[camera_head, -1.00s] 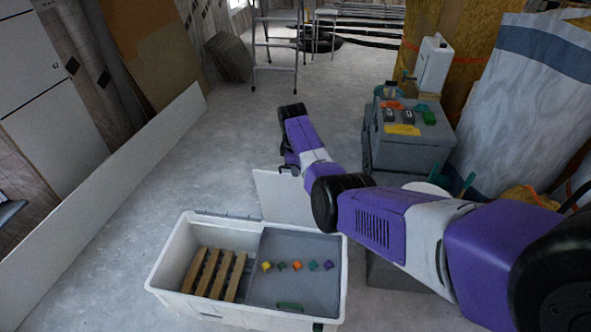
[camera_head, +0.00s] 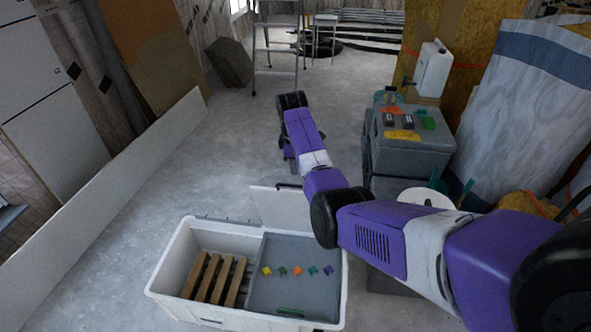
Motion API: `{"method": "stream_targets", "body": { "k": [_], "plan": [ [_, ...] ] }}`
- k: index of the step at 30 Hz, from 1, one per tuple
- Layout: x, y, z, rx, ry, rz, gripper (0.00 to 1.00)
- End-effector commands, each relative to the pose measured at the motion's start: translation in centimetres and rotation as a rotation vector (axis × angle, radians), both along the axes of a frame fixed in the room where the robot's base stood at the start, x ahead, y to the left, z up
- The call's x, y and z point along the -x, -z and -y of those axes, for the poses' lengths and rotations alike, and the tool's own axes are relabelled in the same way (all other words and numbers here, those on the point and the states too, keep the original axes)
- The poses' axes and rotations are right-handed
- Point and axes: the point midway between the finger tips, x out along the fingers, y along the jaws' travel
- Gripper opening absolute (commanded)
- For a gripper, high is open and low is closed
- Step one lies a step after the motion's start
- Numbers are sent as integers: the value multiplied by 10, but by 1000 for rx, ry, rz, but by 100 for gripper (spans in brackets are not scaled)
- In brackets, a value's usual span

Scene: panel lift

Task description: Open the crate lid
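The white crate (camera_head: 172,275) stands on the floor at the bottom centre. Its pale lid panel (camera_head: 272,207) is raised behind the crate's right half, up from the back rim and partly hidden by my arm. A dark bar (camera_head: 288,186) shows at the panel's top edge. My gripper (camera_head: 289,158) hangs above and behind the raised panel, mostly hidden behind my purple arm. Its fingers are too small and covered to tell if they are open, and I cannot tell whether it touches the panel.
Wooden slats (camera_head: 213,278) lie in the crate's left part. Small coloured pieces (camera_head: 297,271) sit on a grey surface at its right. Grey boxes (camera_head: 410,155) stand at the right, a long white board (camera_head: 110,195) at the left, a stepladder (camera_head: 276,45) behind. The floor between is clear.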

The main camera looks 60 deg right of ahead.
Motion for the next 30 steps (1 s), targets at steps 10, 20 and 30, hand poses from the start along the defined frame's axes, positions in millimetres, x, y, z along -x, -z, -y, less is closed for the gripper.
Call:
{"method": "stream_targets", "body": {
  "k": [10,20,30],
  "plan": [
    [1,-13,-3,-1,-1,-1,32],
    [1,-13,-3,-1,0,-1,32],
    [-21,-27,19,78,115,127,32]
  ]
}}
